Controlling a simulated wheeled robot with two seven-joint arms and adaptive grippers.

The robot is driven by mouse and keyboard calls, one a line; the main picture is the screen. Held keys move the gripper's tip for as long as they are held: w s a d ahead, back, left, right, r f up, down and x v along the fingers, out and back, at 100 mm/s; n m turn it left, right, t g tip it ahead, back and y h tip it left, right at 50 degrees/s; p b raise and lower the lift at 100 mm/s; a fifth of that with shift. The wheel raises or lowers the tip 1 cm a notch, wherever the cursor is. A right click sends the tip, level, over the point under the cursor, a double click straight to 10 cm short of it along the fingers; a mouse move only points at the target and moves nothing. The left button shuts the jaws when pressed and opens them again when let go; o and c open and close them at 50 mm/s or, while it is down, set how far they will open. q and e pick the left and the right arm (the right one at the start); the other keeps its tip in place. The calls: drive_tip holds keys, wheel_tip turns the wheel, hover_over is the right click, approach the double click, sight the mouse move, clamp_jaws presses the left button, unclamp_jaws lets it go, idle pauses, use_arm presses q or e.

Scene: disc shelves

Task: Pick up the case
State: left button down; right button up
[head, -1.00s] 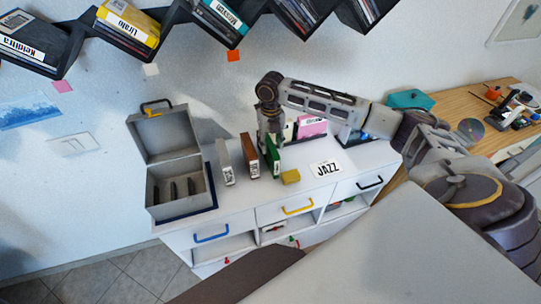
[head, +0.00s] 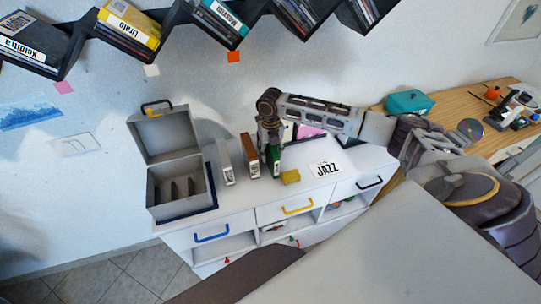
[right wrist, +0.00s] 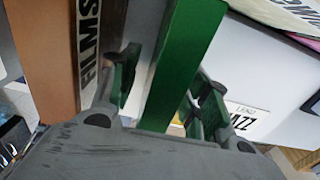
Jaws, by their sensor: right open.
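A green case (head: 274,168) stands upright on the white cabinet top, at the right end of a short row. My right gripper (head: 270,150) is above and around it, pointing down, and hides its upper part in the head view. In the right wrist view the green case (right wrist: 185,65) stands between the two open fingers (right wrist: 165,90). I cannot tell whether either finger touches it. My left gripper is not in view.
A brown case (head: 250,155) marked FILMS and a pale case (head: 225,162) stand left of the green one. An open grey box (head: 178,203) with dividers is further left. A yellow block (head: 290,177) and a JAZZ card (head: 325,169) lie to the right.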

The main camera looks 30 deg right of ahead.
drive_tip(key=shift+f, duration=1.6)
drive_tip(key=shift+c, duration=0.4)
clamp_jaws()
